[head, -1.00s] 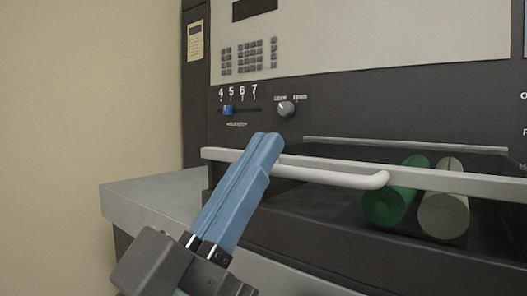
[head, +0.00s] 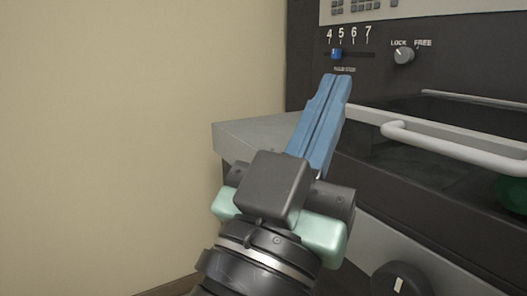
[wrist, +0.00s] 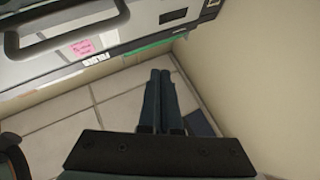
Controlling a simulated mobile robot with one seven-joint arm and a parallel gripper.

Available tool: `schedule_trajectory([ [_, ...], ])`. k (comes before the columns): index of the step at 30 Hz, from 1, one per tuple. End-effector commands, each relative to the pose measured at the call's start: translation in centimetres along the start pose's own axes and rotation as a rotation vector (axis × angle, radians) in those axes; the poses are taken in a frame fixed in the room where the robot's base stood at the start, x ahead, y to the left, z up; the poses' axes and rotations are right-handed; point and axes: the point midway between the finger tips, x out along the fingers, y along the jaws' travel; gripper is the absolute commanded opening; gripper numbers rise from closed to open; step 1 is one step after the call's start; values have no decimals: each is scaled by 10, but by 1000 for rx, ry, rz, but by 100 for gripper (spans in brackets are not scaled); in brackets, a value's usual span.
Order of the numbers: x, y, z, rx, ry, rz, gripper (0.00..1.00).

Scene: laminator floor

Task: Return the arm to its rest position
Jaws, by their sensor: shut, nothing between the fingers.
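My gripper (head: 336,78) is in the middle of the head view, its two long blue fingers side by side and pointing up and slightly right. The fingers are shut with nothing between them. In the head view the fingertips overlap the laminator's (head: 385,95) dark front, below the slider. In the wrist view my gripper (wrist: 161,72) points over a tiled floor (wrist: 60,145), the fingers dark and together. I cannot tell from the head view how far the fingertips are from the laminator.
A white bar handle (head: 450,148) crosses the laminator's front at right. A blue slider (head: 336,54) sits near 4 and 5, beside a LOCK/FREE knob (head: 404,55). A black knob (head: 402,280) is lower down. A grey ledge (head: 250,135) juts left. A bare wall (head: 110,130) fills the left.

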Motion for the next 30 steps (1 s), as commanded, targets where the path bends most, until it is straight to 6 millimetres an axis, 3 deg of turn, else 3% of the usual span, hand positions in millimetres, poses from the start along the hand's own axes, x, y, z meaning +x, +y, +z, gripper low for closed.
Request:
schedule_trajectory([
  [1, 10, -4, -18, 42, 10, -46, 0],
  [4, 19, -15, -44, 121, 36, -145, 0],
  [14, 26, -34, -141, 332, 188, -412, 0],
  [30, 123, -40, -269, 328, 176, -409, 0],
])
